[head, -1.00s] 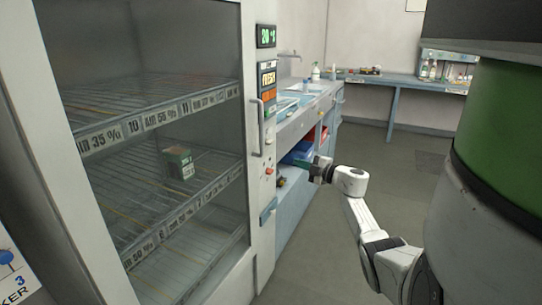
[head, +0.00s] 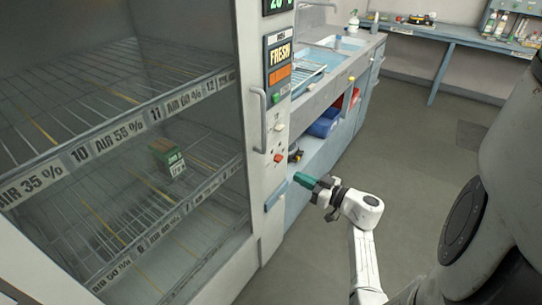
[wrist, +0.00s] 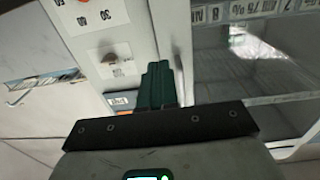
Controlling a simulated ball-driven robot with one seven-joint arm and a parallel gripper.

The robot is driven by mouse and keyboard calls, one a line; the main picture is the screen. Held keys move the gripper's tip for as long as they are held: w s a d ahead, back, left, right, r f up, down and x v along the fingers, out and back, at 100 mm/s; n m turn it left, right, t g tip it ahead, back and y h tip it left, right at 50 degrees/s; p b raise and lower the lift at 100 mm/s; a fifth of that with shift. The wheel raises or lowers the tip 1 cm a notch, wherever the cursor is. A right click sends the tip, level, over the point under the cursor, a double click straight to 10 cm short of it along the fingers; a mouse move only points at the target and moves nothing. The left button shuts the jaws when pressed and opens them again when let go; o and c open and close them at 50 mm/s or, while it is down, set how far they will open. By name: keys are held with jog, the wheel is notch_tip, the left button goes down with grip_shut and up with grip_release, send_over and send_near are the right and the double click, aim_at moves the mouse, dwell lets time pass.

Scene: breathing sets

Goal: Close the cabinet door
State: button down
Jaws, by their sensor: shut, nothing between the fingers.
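A tall white cabinet (head: 271,232) with wire shelves stands at the left in the head view. A long vertical handle (head: 263,121) is on its front, along the right side of the shelf area. I cannot tell whether its door is fully shut. My gripper (head: 303,181) has green fingers and is just right of the cabinet's lower right edge, below the handle's level. In the wrist view the fingers (wrist: 156,84) are together and empty, in front of the cabinet's white post (wrist: 172,38). Contact with the cabinet cannot be told.
A small green box (head: 168,158) sits on a cabinet shelf. A control panel (head: 279,75) is right of the handle. A blue-grey counter (head: 345,75) with an open lower shelf holding a blue bin (head: 325,122) runs behind. The floor (head: 425,150) at the right is clear.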

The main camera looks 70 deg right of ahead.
aim_at(260, 158)
jog(key=b+x, duration=0.2)
jog(key=x, duration=1.1)
jog(key=shift+w, duration=0.15)
